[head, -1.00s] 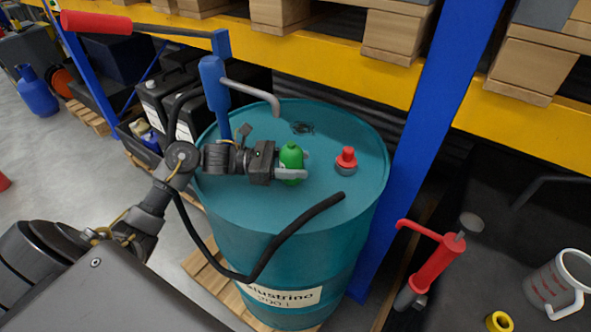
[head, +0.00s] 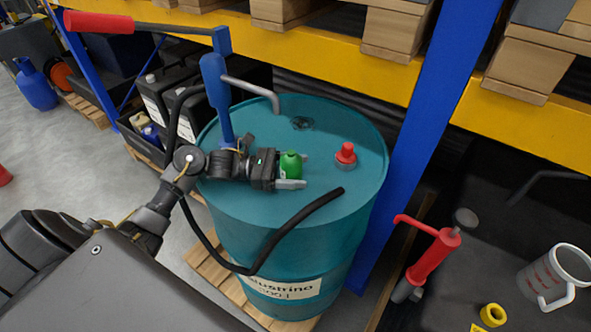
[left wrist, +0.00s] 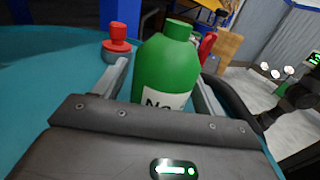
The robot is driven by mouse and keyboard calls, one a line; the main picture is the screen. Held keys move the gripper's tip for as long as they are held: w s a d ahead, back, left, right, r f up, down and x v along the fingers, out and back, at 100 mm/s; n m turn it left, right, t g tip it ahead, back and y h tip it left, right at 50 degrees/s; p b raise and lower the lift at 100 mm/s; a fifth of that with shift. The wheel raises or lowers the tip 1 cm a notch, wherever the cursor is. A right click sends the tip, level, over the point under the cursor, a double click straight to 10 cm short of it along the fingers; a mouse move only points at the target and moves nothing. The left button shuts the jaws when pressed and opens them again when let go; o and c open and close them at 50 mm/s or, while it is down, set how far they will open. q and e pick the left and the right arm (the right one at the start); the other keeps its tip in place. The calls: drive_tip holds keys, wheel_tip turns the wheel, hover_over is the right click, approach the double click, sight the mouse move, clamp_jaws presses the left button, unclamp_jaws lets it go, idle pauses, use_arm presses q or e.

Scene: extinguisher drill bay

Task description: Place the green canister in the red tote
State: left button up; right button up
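The green canister (head: 290,165) stands on the teal drum's top, and its base is hidden by my gripper. My left gripper (head: 297,171) reaches in from the left, with one finger on the canister's far side and one on its near side. In the left wrist view the canister (left wrist: 166,72) is upright between the two fingers, its label partly hidden by the gripper body. A narrow gap shows beside the left finger, so the gripper looks open around it. I see no red tote in these views. My right gripper is not in view.
The teal drum (head: 240,205) carries a red-capped fitting (head: 345,155) and a blue hand pump (head: 216,95) with a black hose (head: 300,220). A blue rack post (head: 420,130) stands right of it. A red pump (head: 432,257) and a measuring jug (head: 550,278) are at lower right.

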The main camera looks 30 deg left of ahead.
use_arm(q)
drive_tip(key=shift+r+p, duration=0.2)
drive_tip(key=shift+p, duration=0.1)
drive_tip(key=b+v, duration=0.2)
drive_tip(key=v, duration=0.1)
drive_tip(key=b+v, duration=0.2)
drive_tip(key=v, duration=0.2)
drive_tip(key=b+v, duration=0.1)
drive_tip(key=v, duration=0.2)
drive_tip(key=shift+s+a+f+b, duration=0.1)
drive_tip(key=shift+a+f+b, duration=0.2)
drive_tip(key=shift+b, duration=0.1)
drive_tip(key=shift+s+a+r, duration=0.2)
drive_tip(key=shift+s+a, duration=0.15)
drive_tip(key=shift+a, duration=0.25)
